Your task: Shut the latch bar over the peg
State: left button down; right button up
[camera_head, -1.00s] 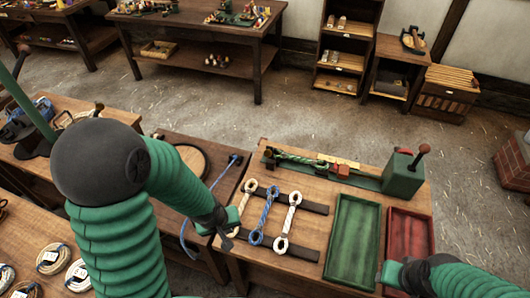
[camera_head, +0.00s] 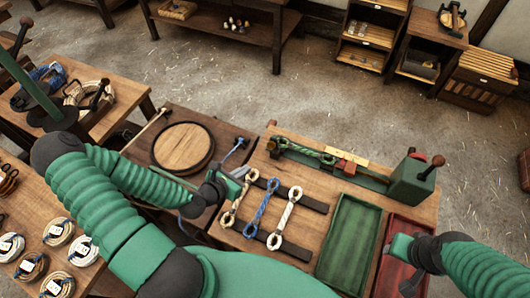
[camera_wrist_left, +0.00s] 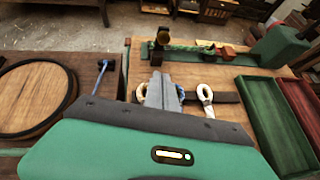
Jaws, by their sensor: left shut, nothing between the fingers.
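A long green rope jig (camera_head: 365,181) lies along the far side of the work table, with a twisted green rope (camera_head: 306,152) on it. A small upright post with a dark top (camera_head: 280,143) stands at the jig's left end; it shows in the left wrist view too (camera_wrist_left: 162,38). I cannot tell surely which part is the latch bar or the peg. My left gripper (camera_head: 240,176) is shut and empty, near and left of that post, above the table by the white rope loop. In the left wrist view its fingers (camera_wrist_left: 162,91) point toward the post. My right gripper (camera_head: 400,262) hovers over the red tray.
Three looped ropes, one blue (camera_head: 262,207), lie across dark strips in front of the jig. A green tray (camera_head: 350,240) and a red tray (camera_head: 388,272) lie to the right. A round board (camera_head: 183,147) lies left.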

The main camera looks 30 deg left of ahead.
aim_at(273, 148)
pick_arm(q)
jog(key=w+a+r+b+x, duration=0.1)
jog(key=r+b+x, duration=0.1)
jog(key=b+x, duration=0.5)
jog(key=x, duration=0.5)
jog(key=shift+w+d, duration=0.3)
jog(key=shift+d, duration=0.05)
jog(key=shift+d+r, duration=0.1)
jog(key=shift+d, duration=0.05)
